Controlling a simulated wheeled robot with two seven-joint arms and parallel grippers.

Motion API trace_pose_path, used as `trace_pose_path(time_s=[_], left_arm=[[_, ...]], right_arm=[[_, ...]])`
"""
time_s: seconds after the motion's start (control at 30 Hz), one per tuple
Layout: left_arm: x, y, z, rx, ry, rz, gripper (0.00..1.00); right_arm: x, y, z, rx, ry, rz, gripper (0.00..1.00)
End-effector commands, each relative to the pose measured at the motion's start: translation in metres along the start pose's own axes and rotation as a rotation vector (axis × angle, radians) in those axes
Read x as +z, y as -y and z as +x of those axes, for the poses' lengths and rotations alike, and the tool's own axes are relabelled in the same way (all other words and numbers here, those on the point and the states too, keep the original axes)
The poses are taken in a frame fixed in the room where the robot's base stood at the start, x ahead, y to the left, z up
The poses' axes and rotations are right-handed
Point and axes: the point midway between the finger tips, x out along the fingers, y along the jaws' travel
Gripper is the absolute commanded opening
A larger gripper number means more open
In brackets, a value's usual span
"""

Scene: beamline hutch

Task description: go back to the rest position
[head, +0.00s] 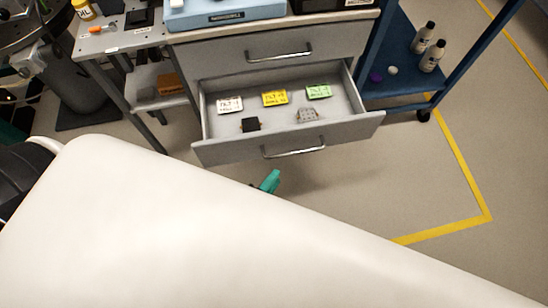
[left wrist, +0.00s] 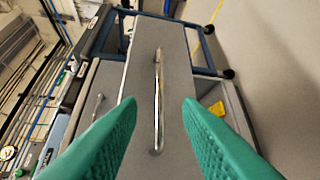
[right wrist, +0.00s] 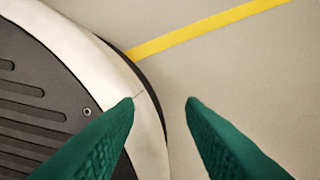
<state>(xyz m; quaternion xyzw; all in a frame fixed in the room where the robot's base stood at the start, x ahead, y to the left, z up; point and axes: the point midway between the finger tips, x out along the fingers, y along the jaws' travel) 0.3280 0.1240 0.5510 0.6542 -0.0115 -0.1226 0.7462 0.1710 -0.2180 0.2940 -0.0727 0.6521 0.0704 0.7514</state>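My left gripper (head: 270,182) shows as a green fingertip just in front of the open drawer, partly hidden behind my own white arm. In the left wrist view my left gripper (left wrist: 160,105) is open and empty, its two green fingers apart with the drawer handle (left wrist: 157,100) seen beyond and between them. The fingers do not close on the handle. My right gripper (right wrist: 162,100) is open and empty, pointing down over the floor beside my base. It does not show in the head view.
The lower drawer (head: 225,152) stands open, holding white (head: 230,104), yellow (head: 275,98) and green (head: 318,92) labelled pieces, a black block (head: 250,125) and a grey piece (head: 307,115). A blue cart (head: 400,86) with bottles stands right. Floor at right is clear.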

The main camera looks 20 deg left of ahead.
Motion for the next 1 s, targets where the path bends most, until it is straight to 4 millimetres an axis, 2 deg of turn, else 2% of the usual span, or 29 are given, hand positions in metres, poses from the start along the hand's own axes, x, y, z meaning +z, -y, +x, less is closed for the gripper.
trace_pose_path(time_s=[0.4, 0.47, 0.57, 0.67, 0.7, 0.8, 0.9, 1.0], left_arm=[[0.000, 0.003, 0.000, -0.019, -0.002, -0.021, 0.32], [-0.001, 0.013, -0.002, -0.068, -0.009, -0.076, 0.32], [-0.006, 0.050, -0.015, -0.236, -0.055, -0.268, 0.32], [-0.019, 0.104, -0.047, -0.476, -0.189, -0.537, 0.32], [-0.026, 0.124, -0.066, -0.570, -0.269, -0.643, 0.32], [-0.047, 0.165, -0.118, -0.758, -0.511, -0.869, 0.32], [-0.067, 0.188, -0.168, -0.869, -0.754, -1.024, 0.32], [-0.082, 0.199, -0.206, -0.919, -0.946, -1.112, 0.32]], right_arm=[[0.001, 0.000, -0.003, 0.000, -0.001, 0.001, 0.36], [-0.002, 0.000, -0.009, 0.000, -0.004, 0.001, 0.36], [-0.013, 0.000, -0.024, 0.001, -0.014, -0.001, 0.36], [-0.027, 0.000, -0.044, 0.001, -0.023, -0.004, 0.36], [-0.034, 0.000, -0.052, 0.002, -0.028, -0.005, 0.36], [-0.049, 0.000, -0.068, 0.002, -0.036, -0.007, 0.36], [-0.062, 0.001, -0.080, 0.003, -0.043, -0.010, 0.36], [-0.070, 0.001, -0.086, 0.003, -0.047, -0.011, 0.36]])
